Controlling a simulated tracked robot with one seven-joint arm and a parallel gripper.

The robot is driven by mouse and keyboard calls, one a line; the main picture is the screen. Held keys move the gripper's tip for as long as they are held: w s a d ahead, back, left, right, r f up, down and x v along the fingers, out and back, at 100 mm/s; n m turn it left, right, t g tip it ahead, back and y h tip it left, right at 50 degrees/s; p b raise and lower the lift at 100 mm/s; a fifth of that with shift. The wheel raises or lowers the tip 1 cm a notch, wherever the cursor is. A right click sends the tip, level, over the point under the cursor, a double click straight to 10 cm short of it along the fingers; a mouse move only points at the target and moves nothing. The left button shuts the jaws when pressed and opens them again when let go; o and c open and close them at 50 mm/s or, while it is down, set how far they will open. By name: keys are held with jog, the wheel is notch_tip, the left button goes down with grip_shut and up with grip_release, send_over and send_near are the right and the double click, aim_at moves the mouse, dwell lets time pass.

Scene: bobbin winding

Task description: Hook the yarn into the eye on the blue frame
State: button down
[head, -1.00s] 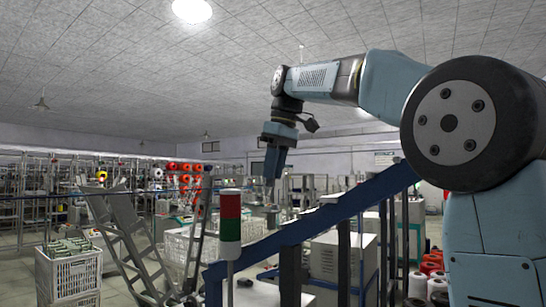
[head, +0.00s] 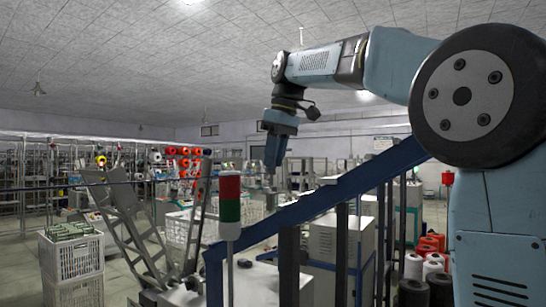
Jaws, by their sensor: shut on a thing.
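The blue frame (head: 335,203) runs as a sloping rail across the middle of the head view, rising to the right on dark posts. My gripper (head: 272,172) hangs from the bent arm, pointing down, and shows above the rail's lower left part in the picture. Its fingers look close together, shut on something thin. The yarn strand is too fine to make out at this distance. I cannot pick out the eye on the frame. How far the gripper is from the frame in depth is unclear.
A red and green signal post (head: 230,205) stands in front of the frame's lower end. A grey metal ladder-like stand (head: 130,235) and stacked white crates (head: 72,257) are at left. Yarn cones (head: 432,262) sit at lower right. Machines fill the background.

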aim_at(274, 171)
jog(key=shift+f, duration=2)
jog(key=shift+a, duration=0.1)
jog(key=shift+w+a+r, duration=0.1)
jog(key=shift+w+a, duration=0.65)
jog(key=shift+a, duration=0.2)
jog(key=shift+w+a+r, duration=0.1)
jog(key=shift+w+a, duration=0.65)
jog(key=shift+a, duration=0.2)
jog(key=shift+r, duration=0.1)
jog(key=shift+w+a+r, duration=0.15)
jog(key=shift+a+r, duration=0.05)
jog(key=shift+r, duration=0.9)
jog(key=shift+w+a+r, duration=0.15)
jog(key=shift+a+r, duration=0.05)
jog(key=shift+r, duration=0.9)
